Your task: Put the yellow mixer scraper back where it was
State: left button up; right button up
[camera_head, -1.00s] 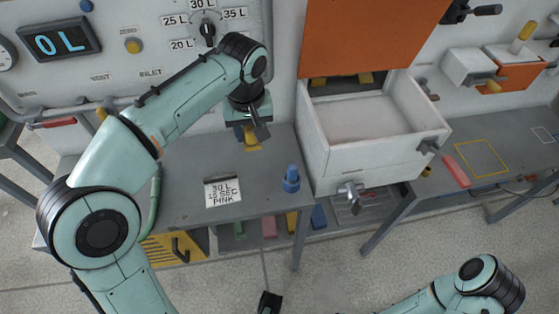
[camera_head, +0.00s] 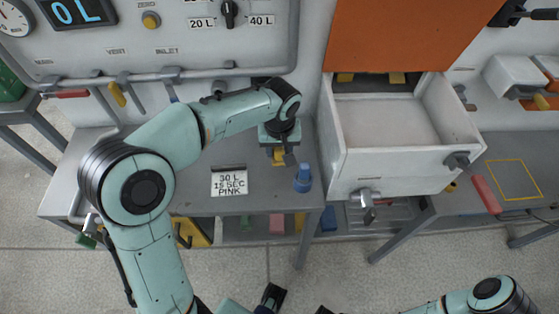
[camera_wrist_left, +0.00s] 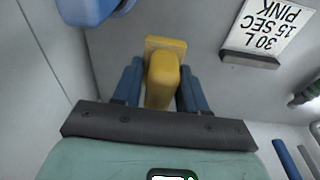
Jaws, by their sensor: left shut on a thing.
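My left gripper (camera_head: 283,151) is shut on the yellow mixer scraper (camera_head: 279,157), over the back right part of the grey bench (camera_head: 205,204). In the left wrist view the scraper (camera_wrist_left: 163,78) sits between the two blue fingers, its wider end pointing away from the wrist. I cannot tell whether it touches the bench. A blue bottle-like object (camera_head: 303,179) stands in front of the gripper, to its right. A card reading "30 L 15 SEC PINK" (camera_head: 229,182) stands to its left. A dark part (camera_head: 272,298) at the bottom may be my right gripper; its jaws are unclear.
An open white drawer-like box (camera_head: 392,160) stands right of the bench under an orange panel (camera_head: 400,35). A wall panel with a dial (camera_head: 229,12) and a "0 L" display (camera_head: 76,10) is behind. Coloured blocks (camera_head: 277,223) sit below. The bench's left part is clear.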

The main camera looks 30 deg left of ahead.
aim_at(280, 149)
pick_arm(q)
jog(key=shift+f+b, duration=0.3)
jog(key=shift+f, duration=2.45)
jog(key=shift+f, duration=0.15)
jog(key=o, duration=1)
jog(key=shift+r, duration=0.25)
jog(key=r, duration=0.4)
jog(key=s+r+p, duration=0.1)
jog(key=r, duration=0.3)
jog(key=d+r, duration=0.1)
jog(key=r, duration=0.2)
jog(key=shift+s+r+p, duration=0.25)
jog(key=shift+r+p, duration=0.05)
jog(key=shift+r, duration=0.1)
